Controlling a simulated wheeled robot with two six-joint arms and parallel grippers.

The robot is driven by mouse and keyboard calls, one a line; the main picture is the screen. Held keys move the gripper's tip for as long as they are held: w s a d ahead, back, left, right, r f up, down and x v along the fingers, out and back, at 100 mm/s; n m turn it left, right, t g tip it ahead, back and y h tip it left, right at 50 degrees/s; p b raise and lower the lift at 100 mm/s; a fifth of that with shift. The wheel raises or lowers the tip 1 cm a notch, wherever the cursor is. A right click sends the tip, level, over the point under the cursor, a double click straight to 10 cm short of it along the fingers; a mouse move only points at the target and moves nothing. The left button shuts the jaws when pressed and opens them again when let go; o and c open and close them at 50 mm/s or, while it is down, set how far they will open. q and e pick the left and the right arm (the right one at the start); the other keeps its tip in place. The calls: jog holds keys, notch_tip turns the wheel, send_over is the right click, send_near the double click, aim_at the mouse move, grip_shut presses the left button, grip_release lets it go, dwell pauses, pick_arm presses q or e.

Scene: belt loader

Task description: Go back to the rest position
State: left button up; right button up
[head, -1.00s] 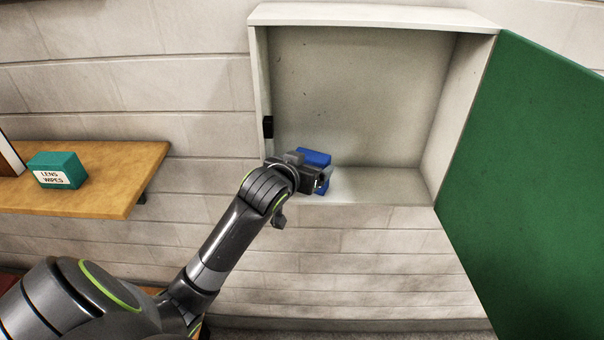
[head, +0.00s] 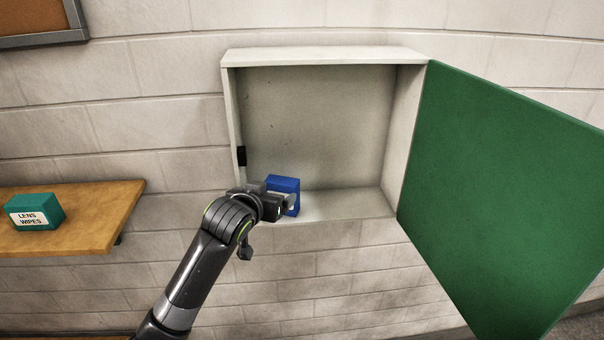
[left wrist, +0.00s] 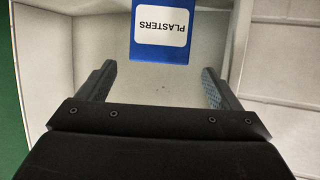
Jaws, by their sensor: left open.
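My left gripper (head: 284,203) is at the front of the open wall cabinet (head: 311,56), near its lower left corner. In the left wrist view its two fingers (left wrist: 162,88) are spread apart with nothing between them. A blue box (head: 284,183) stands on the cabinet floor just beyond the fingers. In the left wrist view the blue box (left wrist: 160,50) shows a white label reading PLASTERS, upside down, ahead of the fingertips and apart from them. The gripper hides part of the box in the head view. My right gripper is in neither view.
The green cabinet door (head: 500,180) stands wide open on the right. A wooden shelf (head: 95,215) with a teal lens wipes box (head: 36,211) is on the left. A board (head: 35,20) hangs at the upper left. The rest of the cabinet floor is clear.

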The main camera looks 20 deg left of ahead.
pick_arm(q)
jog(key=s+f+g, duration=0.4)
jog(key=s+f, duration=0.9)
jog(key=f, duration=0.1)
jog(key=s+d+f+g, duration=0.1)
jog(key=s+f+g, duration=0.25)
jog(key=s, duration=0.85)
jog(key=s+d+f+g, duration=0.15)
jog(key=s+f, duration=0.35)
jog(key=s, duration=0.6)
notch_tip(320, 180, down, 34)
jog(key=s+a+g+b, duration=0.1)
jog(key=a+g+b, duration=0.1)
jog(key=b, duration=0.6)
jog(key=s+f+b, duration=0.3)
jog(key=s+f, duration=0.4)
jog(key=f, duration=0.3)
jog(key=s+d+f+g+b, duration=0.1)
jog(key=s+f+b, duration=0.2)
jog(key=s+f, duration=0.4)
notch_tip(320, 180, down, 4)
jog(key=shift+s+r+m+h, duration=0.1)
jog(key=shift+s+m+h, duration=0.2)
jog(key=shift+s+m, duration=0.1)
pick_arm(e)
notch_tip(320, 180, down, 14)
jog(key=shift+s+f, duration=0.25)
